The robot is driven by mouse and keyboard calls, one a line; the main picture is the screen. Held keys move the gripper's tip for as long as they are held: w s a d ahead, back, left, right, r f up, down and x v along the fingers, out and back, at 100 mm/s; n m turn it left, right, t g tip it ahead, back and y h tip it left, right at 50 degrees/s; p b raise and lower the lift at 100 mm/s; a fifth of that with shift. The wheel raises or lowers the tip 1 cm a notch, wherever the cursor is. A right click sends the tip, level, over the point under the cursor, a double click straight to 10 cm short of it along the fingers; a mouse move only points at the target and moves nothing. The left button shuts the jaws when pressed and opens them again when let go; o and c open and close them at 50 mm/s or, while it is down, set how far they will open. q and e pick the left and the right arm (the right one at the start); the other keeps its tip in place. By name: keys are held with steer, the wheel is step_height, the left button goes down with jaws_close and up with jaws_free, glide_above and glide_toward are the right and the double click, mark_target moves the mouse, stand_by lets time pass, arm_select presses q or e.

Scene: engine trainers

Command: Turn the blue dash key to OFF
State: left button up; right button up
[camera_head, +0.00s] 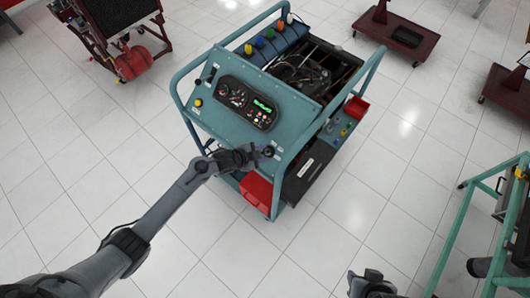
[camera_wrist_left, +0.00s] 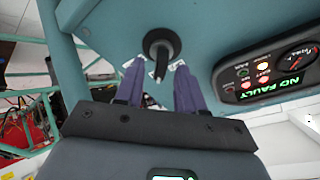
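The teal engine trainer (camera_head: 222,118) stands in the middle of the head view, with its sloped dash facing me. In the left wrist view a dark key-like switch (camera_wrist_left: 161,48) sticks out of the teal panel (camera_wrist_left: 110,22); it looks black, and no blue shows on it. My left gripper (camera_head: 262,152) is at the dash's lower right corner. In the left wrist view its purple fingers (camera_wrist_left: 158,68) are apart, below and either side of the switch, with a gap between. The labels around the switch are partly hidden. My right gripper (camera_head: 372,284) is at the bottom edge, far from the trainer.
The gauge cluster (camera_head: 246,102) with its green display sits beside the switch; the wrist view reads NO FAULT. A yellow knob (camera_head: 198,102) is on the dash's left. A red bin (camera_head: 256,192) hangs below. A teal frame (camera_head: 462,225) stands at right. Tiled floor is clear between.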

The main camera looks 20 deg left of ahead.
arm_select(q)
steer(key=shift+x, duration=1.15)
jaws_close()
steer(key=n+t+p, duration=0.1)
steer(key=n+p, duration=0.1)
steer(key=n, duration=0.2)
steer(key=shift+r+n+y+p, duration=0.15)
steer(key=shift+n+y+p, duration=0.15)
steer(key=shift+n, duration=0.1)
steer(key=n+p, duration=0.1)
steer(key=n, duration=0.2)
steer(key=shift+w+y, duration=0.1)
steer(key=shift+y, duration=0.3)
steer(key=shift+n+p, duration=0.4)
steer(key=shift+n, duration=0.4)
steer(key=shift+a, duration=0.1)
